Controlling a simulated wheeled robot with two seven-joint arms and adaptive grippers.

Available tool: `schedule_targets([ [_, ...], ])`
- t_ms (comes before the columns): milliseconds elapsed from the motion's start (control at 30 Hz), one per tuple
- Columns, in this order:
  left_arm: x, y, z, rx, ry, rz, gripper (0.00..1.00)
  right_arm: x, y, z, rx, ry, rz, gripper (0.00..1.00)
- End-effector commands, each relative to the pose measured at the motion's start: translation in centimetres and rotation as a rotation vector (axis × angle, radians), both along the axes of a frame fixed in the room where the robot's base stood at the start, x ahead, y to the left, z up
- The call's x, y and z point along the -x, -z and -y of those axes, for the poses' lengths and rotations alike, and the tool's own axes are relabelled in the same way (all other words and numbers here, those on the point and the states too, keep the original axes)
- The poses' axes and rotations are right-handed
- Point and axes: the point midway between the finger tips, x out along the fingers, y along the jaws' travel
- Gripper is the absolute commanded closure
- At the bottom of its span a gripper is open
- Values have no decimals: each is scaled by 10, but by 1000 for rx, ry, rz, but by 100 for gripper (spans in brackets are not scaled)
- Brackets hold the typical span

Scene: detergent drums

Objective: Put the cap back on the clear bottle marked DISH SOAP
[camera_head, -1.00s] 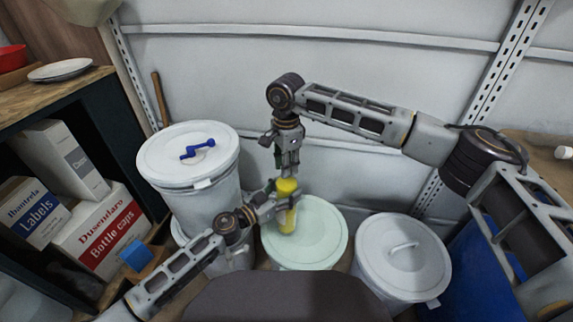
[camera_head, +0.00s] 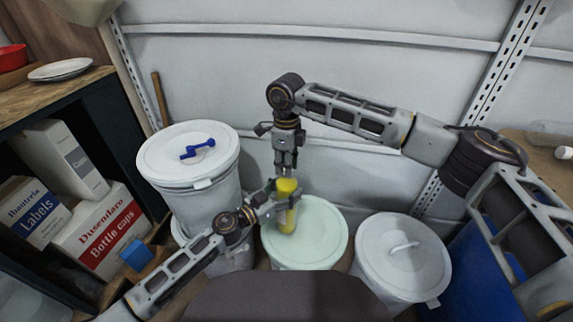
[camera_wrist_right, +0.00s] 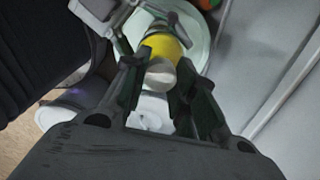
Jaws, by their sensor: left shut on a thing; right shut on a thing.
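The bottle (camera_head: 287,222) looks yellow and stands about upright over the pale green drum lid; I cannot read its label. My right gripper (camera_head: 286,164) points down from directly above, shut on a small silver-grey piece (camera_wrist_right: 160,76) that appears to be the cap. In the right wrist view this piece sits between the fingers, in line with the bottle's yellow top (camera_wrist_right: 163,45). I cannot tell whether the two touch.
The pale green drum lid (camera_head: 322,232) lies below. A shelf with boxes (camera_head: 100,232) is far left. A clear container (camera_head: 548,130) lies at the right edge. The wall is close behind.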

Motion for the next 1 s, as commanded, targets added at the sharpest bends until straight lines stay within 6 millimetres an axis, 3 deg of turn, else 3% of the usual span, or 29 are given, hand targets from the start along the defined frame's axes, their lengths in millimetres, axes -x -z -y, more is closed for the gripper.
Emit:
schedule_targets([
  [1000,1,0,1,-1,3,1,100,-2,0,0,-1,812,3,100],
])
